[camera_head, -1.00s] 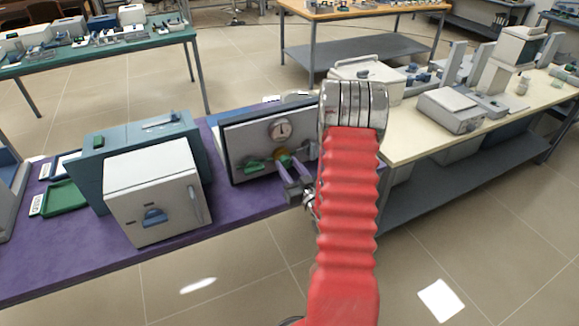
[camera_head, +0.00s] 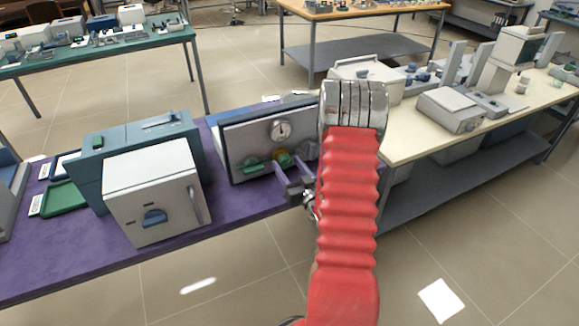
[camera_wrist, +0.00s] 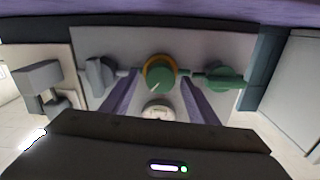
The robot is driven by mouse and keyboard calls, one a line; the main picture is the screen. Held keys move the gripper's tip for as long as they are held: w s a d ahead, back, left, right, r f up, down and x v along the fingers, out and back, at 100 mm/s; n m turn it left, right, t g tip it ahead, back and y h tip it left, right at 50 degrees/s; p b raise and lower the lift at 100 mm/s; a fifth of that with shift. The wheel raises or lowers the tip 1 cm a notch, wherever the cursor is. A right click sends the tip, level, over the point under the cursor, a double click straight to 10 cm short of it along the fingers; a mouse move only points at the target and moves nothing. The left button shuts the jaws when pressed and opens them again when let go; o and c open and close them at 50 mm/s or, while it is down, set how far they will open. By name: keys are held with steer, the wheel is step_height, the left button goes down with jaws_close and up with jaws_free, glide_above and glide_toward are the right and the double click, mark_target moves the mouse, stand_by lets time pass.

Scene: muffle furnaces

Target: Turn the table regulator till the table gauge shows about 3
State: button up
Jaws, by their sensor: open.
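In the wrist view the regulator (camera_wrist: 160,68) shows a yellow ring and a green face with a pale pointer mark. The table gauge (camera_head: 281,130) is a round white dial above it in the head view, and the gauge (camera_wrist: 158,112) is partly hidden in the wrist view. Its reading is too small to tell. My gripper (camera_head: 290,170) is open, with purple fingers on either side of the regulator; I cannot tell whether they touch it.
A green valve handle (camera_head: 252,166) sits left of the regulator, and a grey one (camera_wrist: 98,76) sits on the other side. A white-fronted furnace (camera_head: 153,192) stands left of the panel. A cream table (camera_head: 420,140) with instruments is at the right.

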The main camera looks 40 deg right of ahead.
steer(key=v, duration=1.3)
steer(key=shift+s+a, duration=0.15)
steer(key=shift+s, duration=0.2)
steer(key=shift+f, duration=0.1)
stand_by(1.0)
